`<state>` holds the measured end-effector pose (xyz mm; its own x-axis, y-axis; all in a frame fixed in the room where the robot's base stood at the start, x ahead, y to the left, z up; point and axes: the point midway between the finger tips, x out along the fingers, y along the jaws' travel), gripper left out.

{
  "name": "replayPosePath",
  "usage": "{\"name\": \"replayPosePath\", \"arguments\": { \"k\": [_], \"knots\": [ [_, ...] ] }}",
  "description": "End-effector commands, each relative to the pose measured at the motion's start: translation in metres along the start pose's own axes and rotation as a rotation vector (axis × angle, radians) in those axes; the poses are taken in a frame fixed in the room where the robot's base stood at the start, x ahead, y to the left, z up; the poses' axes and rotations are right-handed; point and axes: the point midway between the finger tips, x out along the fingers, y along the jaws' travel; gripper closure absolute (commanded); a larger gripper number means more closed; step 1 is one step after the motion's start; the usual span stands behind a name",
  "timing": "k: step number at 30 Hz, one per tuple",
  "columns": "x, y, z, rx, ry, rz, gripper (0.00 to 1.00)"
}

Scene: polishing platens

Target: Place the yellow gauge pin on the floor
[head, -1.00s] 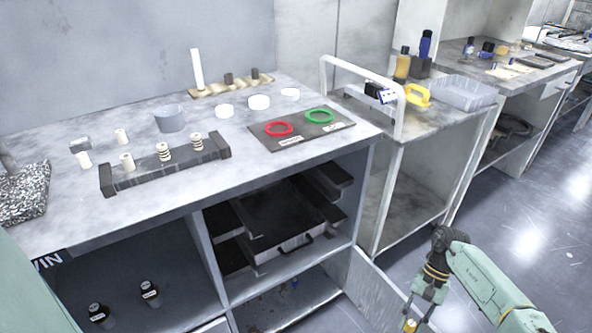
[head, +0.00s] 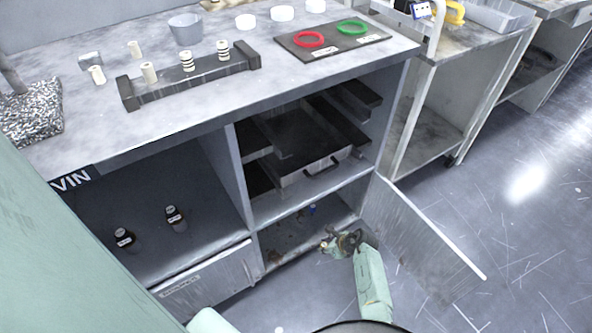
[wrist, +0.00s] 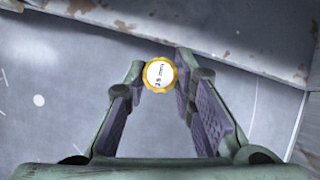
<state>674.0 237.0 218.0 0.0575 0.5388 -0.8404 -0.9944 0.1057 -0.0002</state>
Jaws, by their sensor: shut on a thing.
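The yellow gauge pin (wrist: 160,74) shows end-on in the wrist view, a yellow ring around a white face with dark printing. It lies between the two fingertips of my gripper (head: 340,241), which is shut on it. I cannot tell the gap between pin and floor.
The open cabinet door (head: 425,240) stands right of my gripper. The bottom compartment (head: 285,240) has a small blue thing inside. A closed drawer or door front (head: 205,285) is to the left. In the wrist view, a worn pale edge (wrist: 215,35) runs close beyond the pin.

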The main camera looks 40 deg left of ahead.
Motion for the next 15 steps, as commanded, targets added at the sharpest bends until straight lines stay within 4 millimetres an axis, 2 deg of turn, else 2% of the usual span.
{"name": "replayPosePath", "arguments": {
  "k": [4,7,15],
  "knots": [
    [0.017,0.009,-0.003,0.064,0.000,-0.042,1.00],
    [0.029,0.008,0.006,0.069,0.000,-0.050,1.00],
    [0.070,0.002,0.061,0.063,0.000,-0.049,1.00]
  ]
}}
